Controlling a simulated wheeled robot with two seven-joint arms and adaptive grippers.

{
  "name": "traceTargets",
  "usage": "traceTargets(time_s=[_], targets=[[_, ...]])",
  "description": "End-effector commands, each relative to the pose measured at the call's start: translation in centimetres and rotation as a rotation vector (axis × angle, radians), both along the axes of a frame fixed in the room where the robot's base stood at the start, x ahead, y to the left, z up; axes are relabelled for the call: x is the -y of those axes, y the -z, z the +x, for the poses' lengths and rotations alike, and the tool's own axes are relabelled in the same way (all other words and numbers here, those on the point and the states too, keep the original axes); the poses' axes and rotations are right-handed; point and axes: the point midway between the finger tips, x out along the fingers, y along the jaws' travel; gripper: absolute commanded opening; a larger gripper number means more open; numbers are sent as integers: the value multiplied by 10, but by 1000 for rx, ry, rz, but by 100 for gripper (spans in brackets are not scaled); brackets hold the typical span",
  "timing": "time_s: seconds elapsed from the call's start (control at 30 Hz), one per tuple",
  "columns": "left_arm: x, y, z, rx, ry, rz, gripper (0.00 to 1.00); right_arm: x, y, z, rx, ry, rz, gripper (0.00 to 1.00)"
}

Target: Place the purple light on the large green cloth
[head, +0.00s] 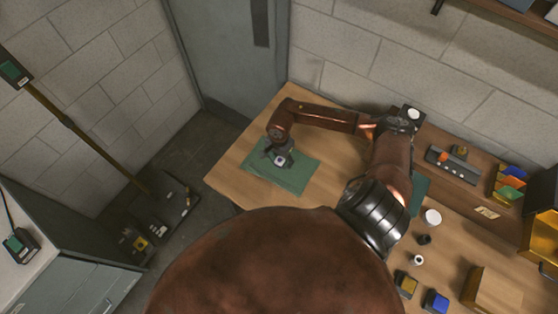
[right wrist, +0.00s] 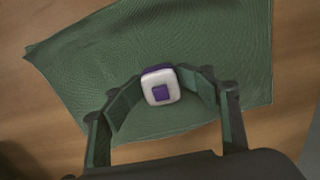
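The purple light (right wrist: 160,87) is a small white rounded block with a purple square on its face and purple at its back edge. It also shows as a pale spot in the head view (head: 280,161). My right gripper (right wrist: 160,84) has its two fingers closed in on either side of the light, at its edges. The large green cloth (head: 292,178) lies at the left end of the wooden table, and it fills much of the right wrist view (right wrist: 215,35). Gripper and light are over the cloth; whether the light touches it, I cannot tell. My left gripper is not in view.
Another green patch (head: 419,190) shows partly behind my arm. A white cup (head: 432,217), small dark and white pieces, a yellow block (head: 407,283) and a blue block (head: 437,301) stand on the right. A dark tray (head: 453,164) lies towards the wall.

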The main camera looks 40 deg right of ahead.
Motion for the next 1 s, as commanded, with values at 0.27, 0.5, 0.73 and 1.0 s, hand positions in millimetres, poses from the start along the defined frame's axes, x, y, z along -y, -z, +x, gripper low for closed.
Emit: traceTargets(time_s=[0.27,0.5,0.73,1.0], targets=[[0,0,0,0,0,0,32,1,2,-3,-9,1,-2,45],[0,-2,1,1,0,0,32,1,-1,-2,-5,0,-3,45],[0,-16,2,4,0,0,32,2,-23,1,2,-3,-5,45],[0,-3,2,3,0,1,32,2,-83,2,4,-3,-5,45]])
